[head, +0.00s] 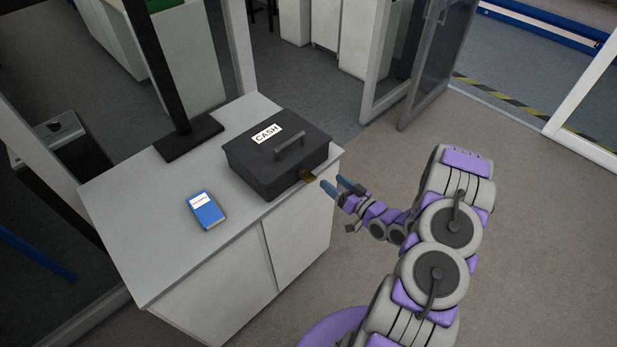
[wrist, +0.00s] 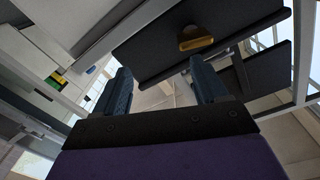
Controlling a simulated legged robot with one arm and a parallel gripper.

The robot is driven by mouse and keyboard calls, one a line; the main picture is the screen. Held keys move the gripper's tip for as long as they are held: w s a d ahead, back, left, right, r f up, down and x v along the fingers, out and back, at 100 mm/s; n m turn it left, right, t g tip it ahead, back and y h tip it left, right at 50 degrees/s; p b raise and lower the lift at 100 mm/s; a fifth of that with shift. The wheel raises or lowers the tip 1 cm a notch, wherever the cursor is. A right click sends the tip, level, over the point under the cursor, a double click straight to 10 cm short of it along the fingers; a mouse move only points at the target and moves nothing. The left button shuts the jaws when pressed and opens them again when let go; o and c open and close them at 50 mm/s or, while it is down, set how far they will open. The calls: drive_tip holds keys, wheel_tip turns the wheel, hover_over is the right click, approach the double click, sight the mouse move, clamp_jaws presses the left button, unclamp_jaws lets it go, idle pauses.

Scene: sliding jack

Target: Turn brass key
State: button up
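The brass key (head: 308,176) sticks out of the front face of the black cash box (head: 256,166), near its right end. In the wrist view the key's brass head (wrist: 195,38) shows on the box's dark face (wrist: 150,50), ahead of my fingers. My gripper (head: 338,186) is just in front of and to the right of the key, apart from it. Its two blue fingers are spread with nothing between them. In the wrist view my gripper (wrist: 165,88) shows the same wide gap, with the key beyond the fingertips and toward the right finger.
The box stands on a white cabinet top (head: 165,245) near its right edge. A blue book (head: 206,210) lies to the left, and a black stand base (head: 188,138) is behind it. A glass door (head: 437,60) is at the back right. Floor is clear on the right.

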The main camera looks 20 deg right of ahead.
drive_tip(key=b+v, duration=0.2)
drive_tip(key=v, duration=1.3)
drive_tip(key=shift+s+d, duration=0.2)
idle(0.9)
drive_tip(key=shift+d+f, duration=0.1)
drive_tip(key=shift+f, duration=0.05)
idle(0.3)
drive_tip(key=p+v, duration=0.1)
drive_tip(key=v, duration=1.6)
drive_tip(key=shift+s, duration=0.15)
drive_tip(key=shift+f, duration=0.1)
